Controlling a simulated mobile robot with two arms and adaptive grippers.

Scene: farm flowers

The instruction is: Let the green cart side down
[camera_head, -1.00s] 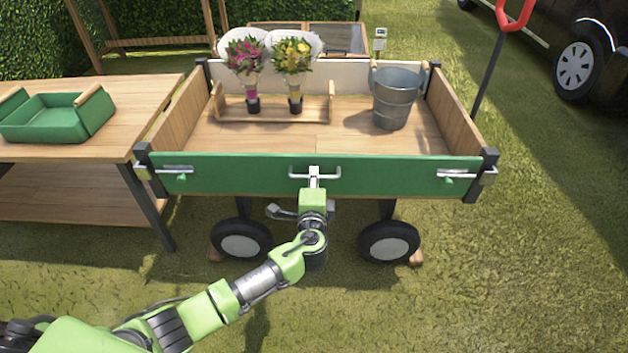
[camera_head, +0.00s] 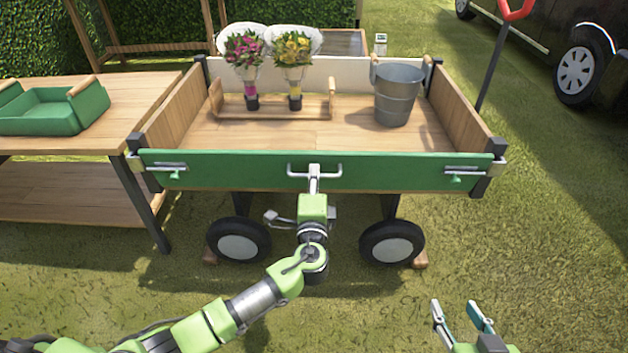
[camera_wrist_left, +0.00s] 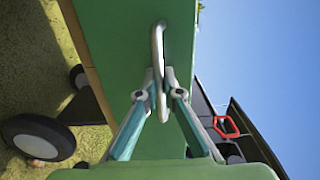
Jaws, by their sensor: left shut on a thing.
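The green cart side (camera_head: 230,170) is the long front panel of the wooden cart, and it stands upright between the dark corner posts. A silver handle (camera_head: 336,172) sits at its middle. A silver latch sits at each end, the left latch (camera_head: 166,167) and the right latch (camera_head: 462,172); I cannot tell whether they are fastened. My left gripper (camera_head: 314,172) is shut on the handle; in the left wrist view its fingertips (camera_wrist_left: 159,97) close around the bar (camera_wrist_left: 158,50). My right gripper (camera_head: 457,308) is open and empty, low at the right, apart from the cart.
The cart bed (camera_head: 340,135) holds a metal bucket (camera_head: 398,98) and two bouquets (camera_head: 244,62) (camera_head: 293,62) in a wooden rack. A wooden table (camera_head: 100,142) with a green tray (camera_head: 45,118) stands close at the left. Grass in front of the cart is open.

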